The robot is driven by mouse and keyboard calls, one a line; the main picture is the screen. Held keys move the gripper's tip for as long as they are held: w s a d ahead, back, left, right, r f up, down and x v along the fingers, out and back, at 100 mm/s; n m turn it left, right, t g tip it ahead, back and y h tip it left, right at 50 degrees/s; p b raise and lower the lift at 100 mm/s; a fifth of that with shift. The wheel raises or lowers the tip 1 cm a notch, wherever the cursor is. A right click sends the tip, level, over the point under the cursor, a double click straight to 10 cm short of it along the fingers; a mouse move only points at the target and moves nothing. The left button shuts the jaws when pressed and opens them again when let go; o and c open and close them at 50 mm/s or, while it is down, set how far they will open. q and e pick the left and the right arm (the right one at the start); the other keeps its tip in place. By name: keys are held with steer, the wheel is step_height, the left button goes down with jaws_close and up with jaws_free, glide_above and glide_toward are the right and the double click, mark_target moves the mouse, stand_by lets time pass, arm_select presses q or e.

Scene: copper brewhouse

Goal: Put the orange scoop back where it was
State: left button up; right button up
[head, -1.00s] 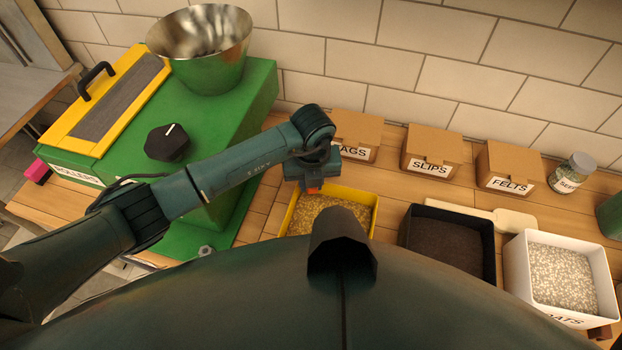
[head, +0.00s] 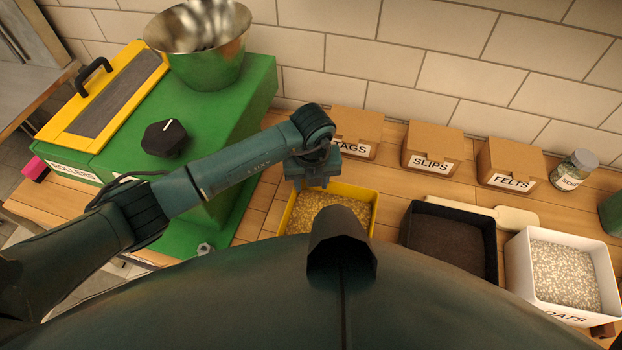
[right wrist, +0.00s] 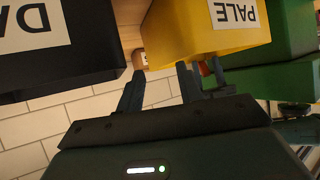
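My left gripper (head: 313,185) is above the back edge of the yellow bin (head: 365,190), fingers pointing down and apart, with nothing seen between them. I cannot make out the orange scoop in the head view now; only pale grain shows in the bin, and its front part is hidden by my body. In the right wrist view my right gripper (right wrist: 165,85) is open and empty, in front of the yellow bin (right wrist: 190,35) labelled PALE, which appears upside down. A red-orange patch (right wrist: 285,72) shows beside green there; I cannot tell what it is.
A black bin (head: 405,232) and white oats bin (head: 515,265) stand to the right. Boxes for tags (head: 358,128), slips (head: 432,145) and felts (head: 510,160) line the wall, with a seed jar (head: 573,170). A green mill (head: 240,110) stands left.

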arm_select(q)
steer(key=shift+a, duration=0.1)
step_height(320, 180, up, 13)
steer(key=s, duration=0.1)
steer(key=shift+p, duration=0.4)
arm_select(e)
steer(key=shift+d+r, duration=0.1)
steer(key=shift+r, duration=0.05)
arm_select(q)
steer(key=shift+s, duration=0.1)
arm_select(e)
steer(key=shift+s, duration=0.1)
